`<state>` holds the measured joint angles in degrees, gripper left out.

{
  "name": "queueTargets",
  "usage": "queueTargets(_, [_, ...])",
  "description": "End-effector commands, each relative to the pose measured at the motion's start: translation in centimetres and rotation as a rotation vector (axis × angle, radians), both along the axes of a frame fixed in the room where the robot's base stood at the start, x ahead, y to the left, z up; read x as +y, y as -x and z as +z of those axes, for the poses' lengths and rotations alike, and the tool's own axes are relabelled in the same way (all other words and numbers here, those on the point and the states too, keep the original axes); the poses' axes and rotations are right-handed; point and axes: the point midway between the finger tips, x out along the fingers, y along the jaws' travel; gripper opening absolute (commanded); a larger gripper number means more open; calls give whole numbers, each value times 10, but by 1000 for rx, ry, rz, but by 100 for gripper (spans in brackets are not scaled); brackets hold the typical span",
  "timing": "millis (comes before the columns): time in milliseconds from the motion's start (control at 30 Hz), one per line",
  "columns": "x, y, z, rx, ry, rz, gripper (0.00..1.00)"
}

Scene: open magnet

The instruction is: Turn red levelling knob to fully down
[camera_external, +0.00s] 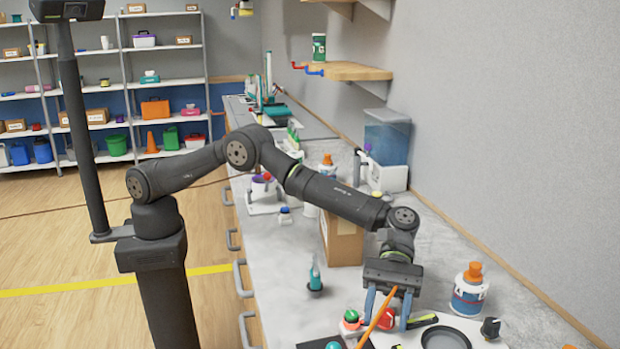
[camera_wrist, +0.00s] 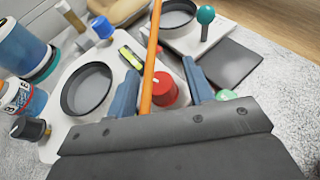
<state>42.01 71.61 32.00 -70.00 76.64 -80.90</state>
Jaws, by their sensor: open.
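The red knob (camera_wrist: 168,92) with a white mark on top sits on a pale plate, close to my gripper (camera_wrist: 160,90) in the wrist view. My gripper's two blue fingers are apart, one on each side of the knob; I cannot tell whether they touch it. The red knob (camera_external: 386,319) also shows in the external view, low between the fingers of my gripper (camera_external: 387,308). A thin orange rod (camera_wrist: 149,60) runs between the fingers and hides the knob's left edge in the wrist view. The knob's base is partly hidden.
On the pale plate are a dark round dish (camera_wrist: 88,90), a yellow-green level vial (camera_wrist: 130,57) and a black knob (camera_wrist: 30,129). A green-ball lever (camera_wrist: 205,16) stands beyond. A bottle with an orange cap (camera_external: 469,292) and a cardboard box (camera_external: 342,240) stand near my arm.

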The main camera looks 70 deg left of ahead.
Motion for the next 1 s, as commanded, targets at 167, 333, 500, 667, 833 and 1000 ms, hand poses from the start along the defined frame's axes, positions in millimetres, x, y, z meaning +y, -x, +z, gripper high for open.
queueTargets(167, [9,-7,5,-2,1,2,48])
queueTargets(333, [36,-25,18,-1,0,5,48])
queueTargets(500, [70,-46,34,-1,1,4,48])
queueTargets(667, [99,-65,48,-1,1,3,48])
queueTargets(833, [122,-80,59,-1,0,2,48])
queueTargets(1000, [133,-86,65,-1,1,0,48])
